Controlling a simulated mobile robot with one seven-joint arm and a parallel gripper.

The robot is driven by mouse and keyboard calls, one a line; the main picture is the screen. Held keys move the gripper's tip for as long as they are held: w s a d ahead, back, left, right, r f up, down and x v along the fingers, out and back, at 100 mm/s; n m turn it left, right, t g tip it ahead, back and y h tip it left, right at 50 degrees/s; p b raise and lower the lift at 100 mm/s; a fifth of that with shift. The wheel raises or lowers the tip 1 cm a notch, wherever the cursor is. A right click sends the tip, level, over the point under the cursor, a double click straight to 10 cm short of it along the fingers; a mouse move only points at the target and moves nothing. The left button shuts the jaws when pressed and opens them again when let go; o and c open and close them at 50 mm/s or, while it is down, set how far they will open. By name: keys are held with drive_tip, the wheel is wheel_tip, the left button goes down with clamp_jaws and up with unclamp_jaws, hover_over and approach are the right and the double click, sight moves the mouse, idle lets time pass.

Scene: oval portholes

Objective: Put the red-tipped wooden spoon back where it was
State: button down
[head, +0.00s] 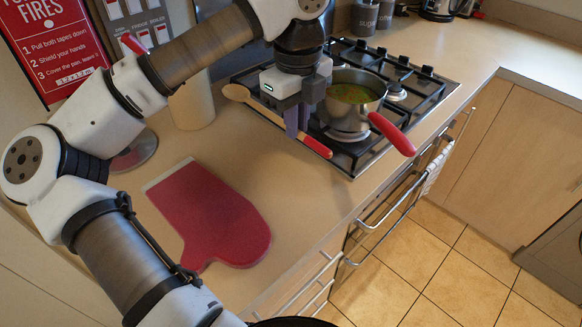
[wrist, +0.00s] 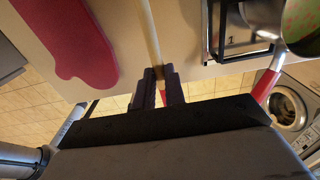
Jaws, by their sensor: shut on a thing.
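The red-tipped wooden spoon (head: 238,93) shows in the head view with its bowl at the left, beside the hob's left edge, and its red tip (head: 317,146) over the hob's front left corner. My gripper (head: 295,122) points down over the spoon's handle and is shut on it. In the wrist view the pale handle (wrist: 153,38) runs up from between my fingers (wrist: 158,80), with red showing just below them. The part of the handle inside the fingers is hidden. I cannot tell whether the spoon touches the surface below.
A saucepan (head: 349,122) of soup with a red handle (head: 392,134) stands on the gas hob (head: 420,88), close right of my gripper. A red oven mitt (head: 215,215) lies on the worktop at the left. A pale cylinder (head: 192,104) stands behind. The worktop between mitt and hob is clear.

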sight(296, 184)
wheel_tip(296, 184, down, 13)
drive_tip(key=shift+r+p, duration=0.1)
drive_tip(key=shift+p, duration=0.85)
drive_tip(key=shift+f, duration=0.2)
drive_tip(key=c, duration=1.5)
unclamp_jaws()
drive_tip(key=shift+r, duration=0.1)
drive_tip(key=shift+r, duration=0.55)
wheel_tip(296, 184, up, 11)
drive_tip(key=b, duration=0.2)
drive_tip(key=shift+b, duration=0.4)
